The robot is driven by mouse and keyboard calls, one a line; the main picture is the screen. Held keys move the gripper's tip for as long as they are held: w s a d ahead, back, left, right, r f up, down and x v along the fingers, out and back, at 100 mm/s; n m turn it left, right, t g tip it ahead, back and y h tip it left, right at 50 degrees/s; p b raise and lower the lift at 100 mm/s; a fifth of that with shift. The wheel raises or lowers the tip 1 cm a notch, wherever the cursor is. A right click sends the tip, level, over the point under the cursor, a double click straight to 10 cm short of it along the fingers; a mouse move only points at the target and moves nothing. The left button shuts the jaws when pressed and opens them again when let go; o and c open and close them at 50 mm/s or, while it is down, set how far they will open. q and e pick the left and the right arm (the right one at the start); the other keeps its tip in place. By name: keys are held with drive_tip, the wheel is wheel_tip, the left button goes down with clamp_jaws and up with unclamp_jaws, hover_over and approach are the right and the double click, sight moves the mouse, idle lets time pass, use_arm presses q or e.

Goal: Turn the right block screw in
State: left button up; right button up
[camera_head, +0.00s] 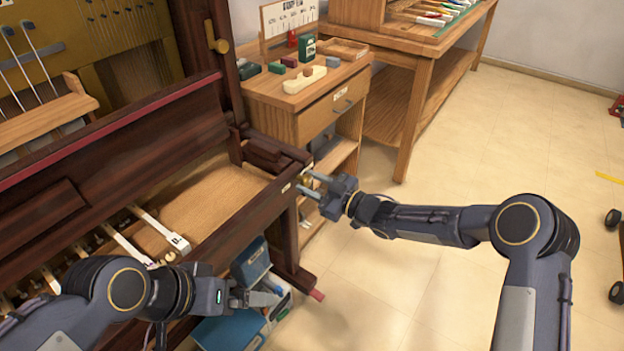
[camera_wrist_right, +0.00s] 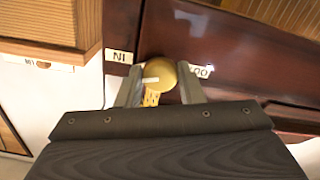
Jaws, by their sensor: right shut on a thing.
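The right block screw has a round brass head (camera_wrist_right: 159,74) and sits at the front right corner of the piano's dark key frame (camera_head: 285,183). In the head view the screw (camera_head: 306,178) is mostly hidden by my gripper. My right gripper (camera_head: 310,183) is shut on it, with one finger on each side of the head in the right wrist view (camera_wrist_right: 160,85). A pale label (camera_wrist_right: 120,57) lies beside the left finger and another is partly covered by the right one. My left gripper (camera_head: 268,298) hangs in front of the piano's front edge, away from the screw; its finger gap is unclear.
White keys (camera_head: 163,232) lie in the otherwise largely bare wooden key bed (camera_head: 215,200). A wooden cabinet (camera_head: 330,105) with small blocks on top stands just behind the right corner. A blue bin (camera_head: 252,262) is below near my left gripper.

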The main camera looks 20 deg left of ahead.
drive_tip(key=shift+m+p, duration=0.55)
drive_tip(key=shift+m, duration=1.05)
drive_tip(key=shift+f, duration=0.1)
drive_tip(key=o, duration=1)
drive_tip(key=shift+p+v, duration=0.45)
drive_tip(key=shift+v, duration=3.5)
